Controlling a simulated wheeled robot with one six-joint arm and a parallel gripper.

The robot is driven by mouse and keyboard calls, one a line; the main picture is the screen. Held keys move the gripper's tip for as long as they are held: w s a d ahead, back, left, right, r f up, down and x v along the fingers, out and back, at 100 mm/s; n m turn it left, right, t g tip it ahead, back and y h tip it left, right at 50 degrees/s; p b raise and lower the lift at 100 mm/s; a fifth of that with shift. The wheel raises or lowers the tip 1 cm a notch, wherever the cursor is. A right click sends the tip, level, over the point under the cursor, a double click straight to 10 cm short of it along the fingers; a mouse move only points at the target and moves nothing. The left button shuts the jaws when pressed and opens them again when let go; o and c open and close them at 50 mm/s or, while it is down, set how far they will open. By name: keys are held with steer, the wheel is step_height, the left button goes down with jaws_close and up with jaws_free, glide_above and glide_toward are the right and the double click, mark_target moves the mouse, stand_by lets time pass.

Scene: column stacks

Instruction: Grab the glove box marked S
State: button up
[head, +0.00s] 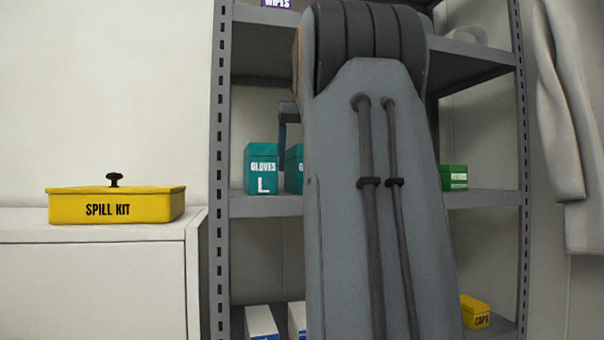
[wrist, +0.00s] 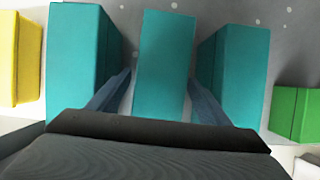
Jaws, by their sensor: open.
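In the wrist view, three teal boxes stand in a row: a left one (wrist: 80,60), a middle one (wrist: 163,62) and a right one (wrist: 234,72). No lettering on them shows there, so I cannot read which is marked S. In the head view, a teal glove box marked L (head: 262,170) stands on the middle shelf, with a second teal box (head: 294,170) mostly hidden behind my arm. My gripper (wrist: 159,78) is open, with one finger on each side of the middle box, in the gaps to its neighbours. I cannot tell whether the fingers touch it.
A green box (head: 454,178) stands right of my arm on the middle shelf (head: 490,198). A yellow spill kit (head: 115,205) sits on the white cabinet (head: 100,280) at left. White boxes (head: 261,320) and a yellow box (head: 474,311) are on the lower shelf. A coat (head: 575,130) hangs at right.

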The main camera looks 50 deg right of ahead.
steer(key=shift+w+d+f, duration=0.1)
steer(key=shift+w+d, duration=0.15)
steer(key=shift+w, duration=0.15)
steer(key=shift+w+f, duration=0.1)
steer(key=shift+f, duration=0.4)
steer(key=c, duration=1.5)
steer(key=shift+r+p, duration=0.45)
steer(key=shift+p, duration=0.4)
